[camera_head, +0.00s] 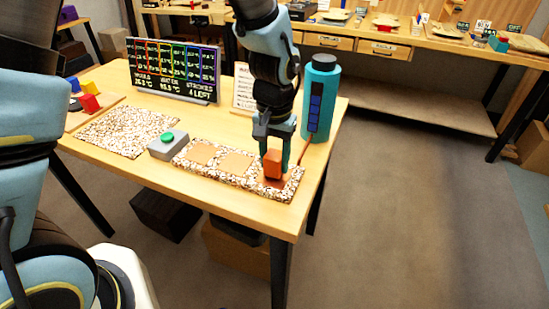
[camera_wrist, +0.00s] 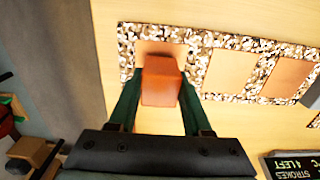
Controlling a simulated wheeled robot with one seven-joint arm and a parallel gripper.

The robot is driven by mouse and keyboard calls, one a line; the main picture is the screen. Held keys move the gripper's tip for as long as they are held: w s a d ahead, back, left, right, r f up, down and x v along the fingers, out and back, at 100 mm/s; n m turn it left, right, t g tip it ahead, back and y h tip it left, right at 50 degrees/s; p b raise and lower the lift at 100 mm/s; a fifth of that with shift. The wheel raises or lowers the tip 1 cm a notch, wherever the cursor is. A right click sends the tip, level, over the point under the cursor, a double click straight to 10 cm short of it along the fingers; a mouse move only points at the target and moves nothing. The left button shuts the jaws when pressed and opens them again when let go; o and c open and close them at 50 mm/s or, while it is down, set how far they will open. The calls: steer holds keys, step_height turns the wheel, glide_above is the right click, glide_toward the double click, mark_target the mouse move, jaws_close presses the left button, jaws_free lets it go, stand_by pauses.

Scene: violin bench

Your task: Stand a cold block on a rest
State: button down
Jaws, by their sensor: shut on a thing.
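My gripper (camera_head: 272,140) is shut on an orange-red block (camera_head: 273,163) at the right end of the speckled strip (camera_head: 214,174). In the wrist view the block (camera_wrist: 161,82) sits between the two green fingers, over the end square of the strip. I cannot tell whether the block touches that square. The strip holds plain tan squares; the middle one (camera_head: 236,162) and the left one (camera_head: 201,153) are bare. Red, yellow and blue blocks stand on a wooden tray (camera_head: 109,107) at the table's left; the red block (camera_head: 89,103) is nearest.
A grey box with a green button (camera_head: 168,138) stands left of the strip, beside a speckled mat (camera_head: 128,131). A teal cylinder (camera_head: 321,75) stands close right of my gripper. A display board (camera_head: 174,68) and a white card (camera_head: 244,88) stand behind.

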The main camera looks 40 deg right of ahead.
mark_target(274, 154)
steer(key=shift+f+b, duration=0.35)
steer(key=shift+f, duration=0.15)
steer(key=shift+c, duration=1.3)
jaws_free()
steer(key=shift+r, duration=0.1)
step_height(274, 154, up, 11)
steer(key=shift+f+b, duration=0.15)
steer(key=shift+b, duration=0.8)
steer(key=w+a+f+n, duration=0.1)
steer(key=w+a+n, duration=0.1)
steer(key=w+a, duration=0.45)
steer(key=w+a+n+t, duration=0.1)
steer(key=w+a+n, duration=0.2)
steer(key=a, duration=0.6)
steer(key=w+a+f+n, duration=0.15)
steer(key=w+a, duration=0.25)
steer(key=a, duration=0.4)
steer(key=a+n, duration=0.3)
steer(key=a, duration=0.8)
steer(key=shift+s+a+f+n+t, duration=0.2)
steer(key=shift+s+a+n+t, duration=0.1)
steer(key=shift+s+a+n, duration=0.05)
